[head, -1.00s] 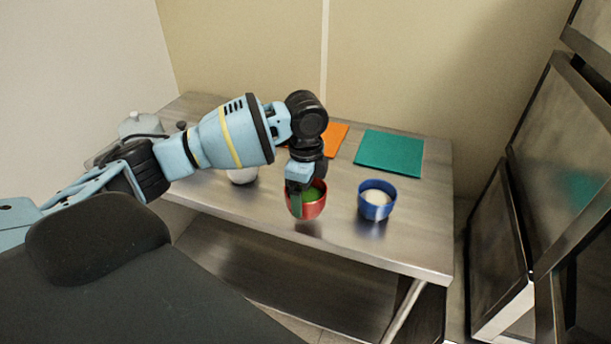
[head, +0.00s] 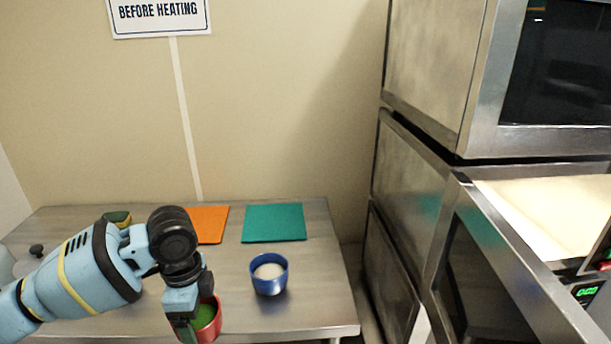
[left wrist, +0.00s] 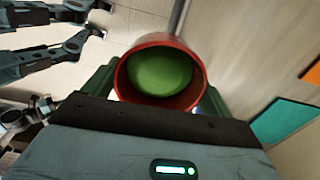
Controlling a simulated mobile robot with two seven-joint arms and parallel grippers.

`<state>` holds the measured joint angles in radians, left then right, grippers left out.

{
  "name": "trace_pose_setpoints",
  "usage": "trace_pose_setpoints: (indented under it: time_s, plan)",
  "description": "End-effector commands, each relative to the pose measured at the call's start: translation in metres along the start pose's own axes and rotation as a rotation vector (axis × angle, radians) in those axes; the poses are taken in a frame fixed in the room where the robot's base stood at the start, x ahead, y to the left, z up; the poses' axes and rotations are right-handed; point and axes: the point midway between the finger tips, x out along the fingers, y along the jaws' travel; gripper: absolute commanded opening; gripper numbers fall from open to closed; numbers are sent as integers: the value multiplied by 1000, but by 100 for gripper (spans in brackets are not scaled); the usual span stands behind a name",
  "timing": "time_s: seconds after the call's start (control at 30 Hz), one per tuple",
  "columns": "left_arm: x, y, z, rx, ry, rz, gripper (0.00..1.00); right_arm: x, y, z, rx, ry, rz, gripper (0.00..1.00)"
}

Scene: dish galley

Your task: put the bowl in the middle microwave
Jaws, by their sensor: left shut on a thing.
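A red bowl (head: 214,327) with green contents is held in my left gripper (head: 189,316), low at the table's front edge. In the left wrist view the red bowl (left wrist: 160,41) sits between the two fingers, its open top facing the camera. The middle microwave (head: 407,190) is in the stack at the right. Its door (head: 520,285) stands open, swung out towards me, and its lit pale interior (head: 560,208) shows. The door hides part of the opening. My right gripper is not in view.
A blue bowl (head: 269,285) with white contents stands on the steel table (head: 325,290). Teal (head: 274,222) and orange (head: 211,222) mats lie behind. The top microwave (head: 560,70) is shut.

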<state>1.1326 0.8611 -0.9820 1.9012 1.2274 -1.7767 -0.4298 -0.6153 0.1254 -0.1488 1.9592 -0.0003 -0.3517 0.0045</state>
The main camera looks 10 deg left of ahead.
Motion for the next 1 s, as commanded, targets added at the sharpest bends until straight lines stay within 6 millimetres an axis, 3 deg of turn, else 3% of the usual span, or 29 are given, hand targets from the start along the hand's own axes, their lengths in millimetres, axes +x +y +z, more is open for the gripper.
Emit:
trace_pose_setpoints:
  time_s: [0.27,1.0]
  plan:
    - [-4,10,-10,-219,3,-3,49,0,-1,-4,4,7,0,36]
    - [-12,55,-40,-1167,3,-1,49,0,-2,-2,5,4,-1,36]
